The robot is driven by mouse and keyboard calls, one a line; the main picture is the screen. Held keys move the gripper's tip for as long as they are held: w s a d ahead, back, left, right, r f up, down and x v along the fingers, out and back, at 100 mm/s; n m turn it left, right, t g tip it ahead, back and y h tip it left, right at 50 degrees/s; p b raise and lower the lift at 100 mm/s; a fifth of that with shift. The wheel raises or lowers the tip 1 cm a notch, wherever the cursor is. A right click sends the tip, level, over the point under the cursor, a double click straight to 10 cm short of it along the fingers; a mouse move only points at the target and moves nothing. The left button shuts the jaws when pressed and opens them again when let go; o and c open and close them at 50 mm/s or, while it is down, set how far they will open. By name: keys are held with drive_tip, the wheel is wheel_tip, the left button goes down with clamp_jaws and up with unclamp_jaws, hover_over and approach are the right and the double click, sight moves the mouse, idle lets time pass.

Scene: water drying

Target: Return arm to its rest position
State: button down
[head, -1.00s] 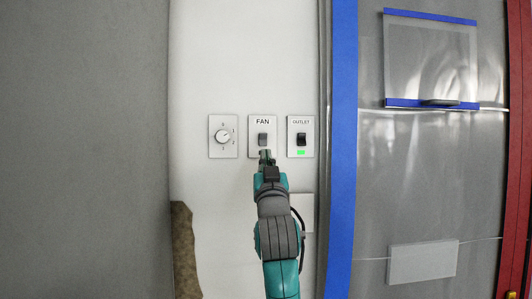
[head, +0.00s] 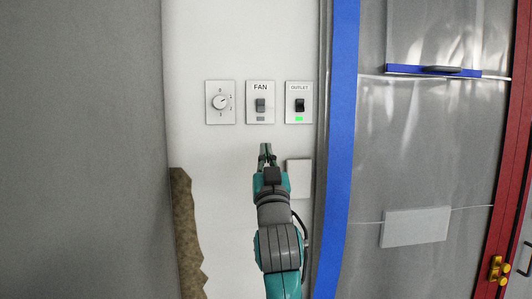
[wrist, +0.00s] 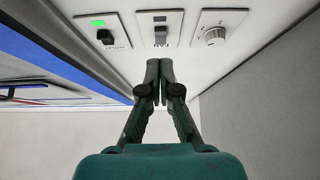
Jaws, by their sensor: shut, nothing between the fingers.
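My gripper (head: 265,149) is at the end of my teal and grey arm in the head view, just below the FAN switch plate. It is shut and empty, with its fingertips apart from the switch. The wrist view shows the two dark fingers (wrist: 159,92) together at the tips. The FAN switch (head: 260,104) is a grey rocker on a white plate, with an unlit grey indicator under it. It also shows in the wrist view (wrist: 160,34).
An OUTLET switch (head: 299,105) with a lit green light is right of FAN; a dial (head: 220,101) is left. A blank white plate (head: 299,178) sits right of my gripper. Blue tape (head: 340,150) edges a plastic sheet (head: 415,140). A grey wall (head: 80,150) stands left.

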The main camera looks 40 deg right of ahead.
idle(0.3)
drive_tip(key=s+a+f+n+y, duration=0.2)
drive_tip(key=a+f+y, duration=0.15)
drive_tip(key=f, duration=0.75)
drive_tip(key=s+a+f+n+y, duration=0.15)
drive_tip(key=a+f, duration=0.25)
drive_tip(key=f, duration=0.7)
drive_tip(key=s+a+f+n+y, duration=0.1)
drive_tip(key=a+f+y, duration=0.2)
drive_tip(key=f, duration=0.8)
drive_tip(key=s+a+f+n+g+y, duration=0.1)
drive_tip(key=s+a+f+y, duration=0.1)
drive_tip(key=s+a+f, duration=0.35)
drive_tip(key=s+a+f+n+g+y, duration=0.1)
drive_tip(key=s+a+f, duration=0.1)
drive_tip(key=s+f, duration=0.7)
drive_tip(key=s+a+f+g+y, duration=0.1)
drive_tip(key=s+a+f+g, duration=0.1)
drive_tip(key=s, duration=1.1)
drive_tip(key=s+a+f+g+y, duration=0.2)
drive_tip(key=s+a+f, duration=0.1)
drive_tip(key=s, duration=1)
drive_tip(key=shift+s+a+f, duration=0.2)
drive_tip(key=shift+f, duration=0.25)
drive_tip(key=shift+d, duration=0.15)
